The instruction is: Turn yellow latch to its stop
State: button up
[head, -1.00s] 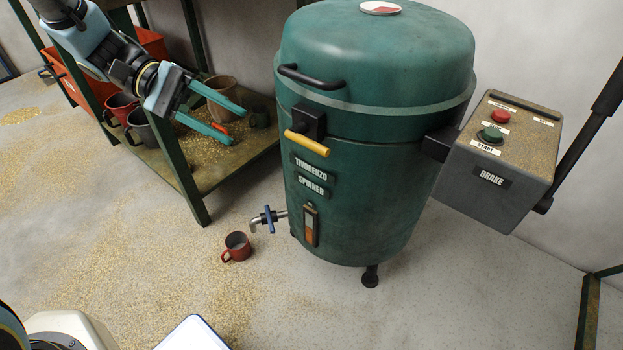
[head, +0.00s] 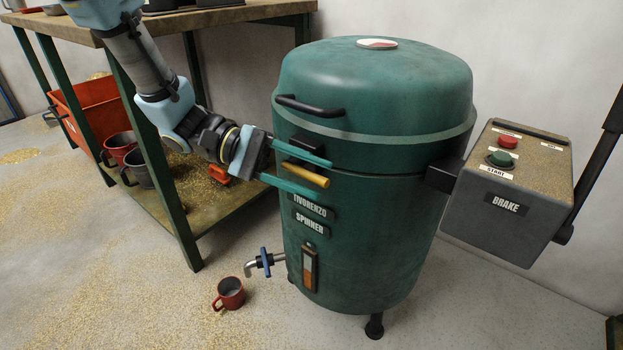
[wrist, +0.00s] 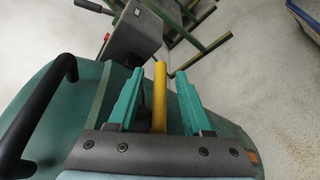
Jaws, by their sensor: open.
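The yellow latch (head: 306,175) is a bar on a black mount on the front of the green spinner drum (head: 370,235), just below the lid seam. In the head view it points right and slightly down. My gripper (head: 328,179) is open, its teal fingers reaching over the latch, one above and one below. In the wrist view the latch (wrist: 159,98) stands between the two fingers of my gripper (wrist: 157,100), with a gap to the right finger and a smaller one to the left.
A black lid handle (head: 313,106) sits just above my gripper. A grey brake box (head: 500,220) stands out at the drum's right. A workbench (head: 180,225) is behind my arm at left. A red mug (head: 231,293) stands on the floor below the tap (head: 264,262).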

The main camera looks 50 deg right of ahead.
jog(key=shift+s+d, duration=0.1)
jog(key=shift+s, duration=0.2)
jog(key=shift+c, duration=0.4)
grip_shut()
jog(key=shift+f, duration=0.1)
dwell(0.8)
